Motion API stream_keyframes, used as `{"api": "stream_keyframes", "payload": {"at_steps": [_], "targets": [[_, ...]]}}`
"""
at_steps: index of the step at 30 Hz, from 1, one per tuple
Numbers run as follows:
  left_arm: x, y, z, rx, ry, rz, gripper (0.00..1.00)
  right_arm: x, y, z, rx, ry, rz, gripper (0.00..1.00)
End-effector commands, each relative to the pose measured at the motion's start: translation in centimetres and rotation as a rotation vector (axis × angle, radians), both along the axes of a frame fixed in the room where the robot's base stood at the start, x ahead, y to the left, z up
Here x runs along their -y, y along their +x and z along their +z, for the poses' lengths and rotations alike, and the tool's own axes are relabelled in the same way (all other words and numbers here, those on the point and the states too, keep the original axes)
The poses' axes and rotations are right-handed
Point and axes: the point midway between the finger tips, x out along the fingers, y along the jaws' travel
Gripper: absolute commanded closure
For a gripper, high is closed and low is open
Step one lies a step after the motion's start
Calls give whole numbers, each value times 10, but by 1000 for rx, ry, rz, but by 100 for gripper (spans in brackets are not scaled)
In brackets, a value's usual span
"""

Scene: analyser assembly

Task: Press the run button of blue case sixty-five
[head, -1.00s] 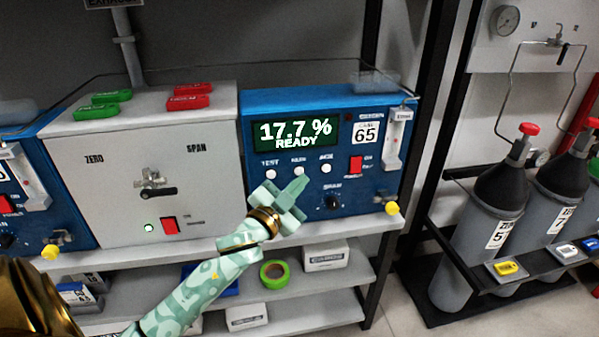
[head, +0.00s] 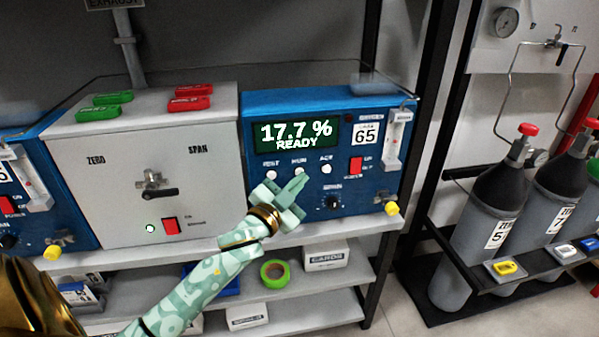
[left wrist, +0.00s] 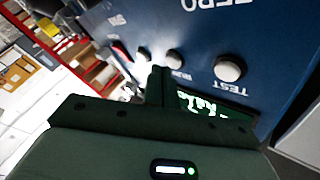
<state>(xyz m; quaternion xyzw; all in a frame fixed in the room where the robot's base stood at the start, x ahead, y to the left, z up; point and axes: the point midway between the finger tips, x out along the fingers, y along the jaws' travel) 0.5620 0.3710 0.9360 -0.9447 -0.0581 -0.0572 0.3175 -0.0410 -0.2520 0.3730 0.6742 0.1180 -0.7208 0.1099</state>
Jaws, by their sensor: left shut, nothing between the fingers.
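Blue case sixty-five (head: 226,0) is not at the frame edge; the case's blue front (head: 380,185) stands on the shelf right of centre, with a "65" label. Its display (head: 296,134) reads 17.7 % READY. Three white buttons sit below it: test (head: 271,175), run (head: 299,171) in the middle, and a third (head: 327,169). My left gripper (head: 300,184) is shut and empty, its tips just below the run button. In the left wrist view the run button (left wrist: 174,58) shows beside the fingertips (left wrist: 160,75); I cannot tell whether they touch. My right gripper is not in view.
A grey zero/span box (head: 110,170) adjoins the case on the left, with red and green tags on top. A yellow-capped valve (head: 391,208) and red switch (head: 355,165) are on the case's right. Gas cylinders (head: 490,210) stand further right.

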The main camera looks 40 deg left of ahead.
Motion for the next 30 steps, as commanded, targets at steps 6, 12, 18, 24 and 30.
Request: {"api": "stream_keyframes", "payload": {"at_steps": [6, 12, 18, 24, 30], "targets": [[0, 0, -1, -1, 0, 1, 100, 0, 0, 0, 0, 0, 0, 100], [-1, 1, 0, -1, 0, 1, 100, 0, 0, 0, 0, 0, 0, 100], [-3, 3, -1, -1, 1, 0, 100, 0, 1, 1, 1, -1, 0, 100], [-5, 4, -1, -1, 0, 0, 100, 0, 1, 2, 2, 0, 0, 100], [-7, 6, 0, 0, 0, 0, 100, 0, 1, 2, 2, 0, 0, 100]]}}
